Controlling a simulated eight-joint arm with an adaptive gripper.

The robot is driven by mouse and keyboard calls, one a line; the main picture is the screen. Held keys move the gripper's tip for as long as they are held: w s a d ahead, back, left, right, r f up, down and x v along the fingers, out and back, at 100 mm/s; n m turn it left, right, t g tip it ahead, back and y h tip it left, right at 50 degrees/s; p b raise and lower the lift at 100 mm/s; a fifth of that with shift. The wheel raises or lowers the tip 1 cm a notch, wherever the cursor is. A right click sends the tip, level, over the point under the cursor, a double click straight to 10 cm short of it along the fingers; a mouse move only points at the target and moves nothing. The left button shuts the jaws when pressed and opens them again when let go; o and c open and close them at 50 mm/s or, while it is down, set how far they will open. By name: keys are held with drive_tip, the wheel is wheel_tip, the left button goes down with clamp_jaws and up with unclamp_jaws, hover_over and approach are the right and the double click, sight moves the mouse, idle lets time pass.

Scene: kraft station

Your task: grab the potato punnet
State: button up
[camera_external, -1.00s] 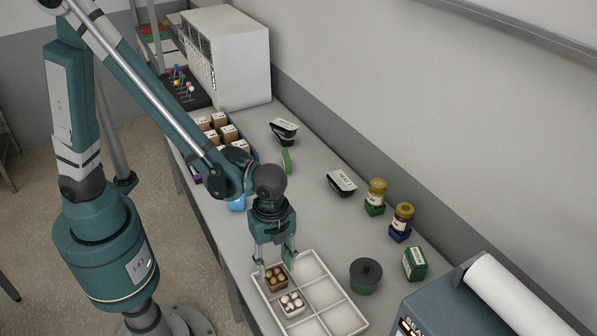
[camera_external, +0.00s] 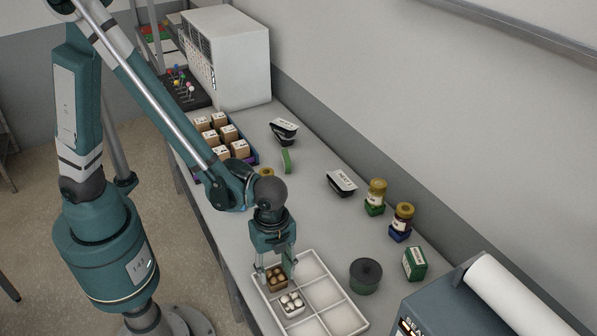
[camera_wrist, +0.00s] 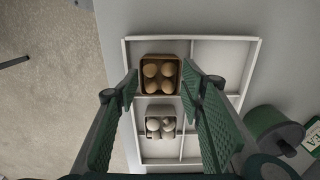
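The potato punnet, a small brown box holding several tan round potatoes (camera_external: 277,281), sits in a left compartment of the white divided tray (camera_external: 325,311). In the wrist view the punnet (camera_wrist: 158,76) shows upright near the upper middle, between and beyond the fingers. My gripper (camera_external: 275,269) is open just over it, one finger to each side. In the wrist view the green padded fingers of my gripper (camera_wrist: 162,88) are wide apart with a gap on both sides of the punnet. Whether the fingertips reach below its rim is unclear.
A pale punnet of whitish round items (camera_wrist: 160,124) sits in the neighbouring compartment, close by. The tray's other compartments look empty. A dark green lidded pot (camera_external: 365,275) stands right of the tray. A green box (camera_external: 414,264) and two jars stand farther right.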

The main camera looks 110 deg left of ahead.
sight(276, 274)
drive_tip(key=shift+f, duration=1.65)
drive_tip(key=c, duration=0.6)
